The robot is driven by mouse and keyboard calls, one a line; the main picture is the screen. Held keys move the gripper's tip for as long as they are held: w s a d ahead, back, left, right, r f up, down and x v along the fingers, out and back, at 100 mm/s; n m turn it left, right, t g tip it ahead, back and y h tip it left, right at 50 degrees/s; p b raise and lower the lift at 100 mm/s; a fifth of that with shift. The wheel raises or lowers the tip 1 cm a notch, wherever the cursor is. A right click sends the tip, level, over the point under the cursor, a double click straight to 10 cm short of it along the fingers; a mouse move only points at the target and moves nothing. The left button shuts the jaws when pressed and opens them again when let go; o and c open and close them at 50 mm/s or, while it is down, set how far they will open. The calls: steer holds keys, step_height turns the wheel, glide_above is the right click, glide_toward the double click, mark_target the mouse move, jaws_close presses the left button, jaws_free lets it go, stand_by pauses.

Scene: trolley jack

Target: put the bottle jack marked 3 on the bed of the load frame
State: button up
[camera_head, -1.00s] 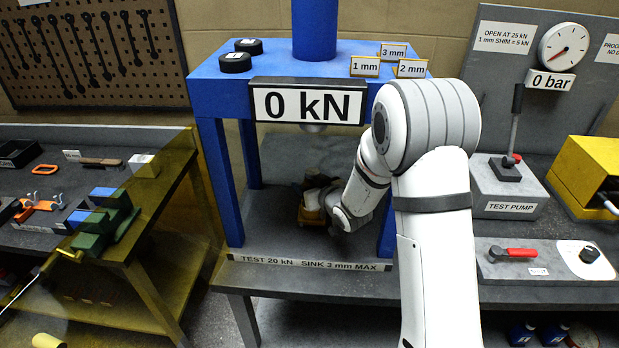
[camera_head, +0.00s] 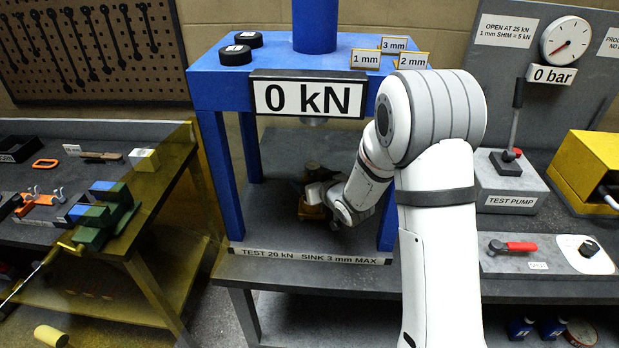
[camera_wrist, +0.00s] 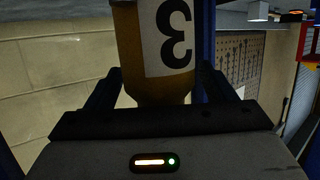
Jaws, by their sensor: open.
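The bottle jack marked 3 is a yellow-brown body with a white label; in the wrist view the jack (camera_wrist: 172,88) lies between my two fingers, its figure 3 inverted. In the head view the jack (camera_head: 311,211) is inside the blue load frame (camera_head: 216,160), low over the dark bed (camera_head: 268,222) and partly hidden by my gripper. It looks to be standing on the bed, though its foot is hard to see. My gripper (camera_head: 319,194) is open around the jack, with one finger on each side in the wrist view (camera_wrist: 160,92).
The frame's blue posts stand left and right of my forearm. The display (camera_head: 309,99) reads 0 kN above. A strip (camera_head: 310,255) reading TEST 20 kN SINK 3 mm MAX edges the bed. A test pump (camera_head: 510,188) stands to the right; a bench with a vise (camera_head: 100,222) is left.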

steer(key=b+v, duration=0.2)
steer(key=v, duration=0.9)
steer(key=shift+s, duration=0.3)
steer(key=shift+d+r, duration=0.1)
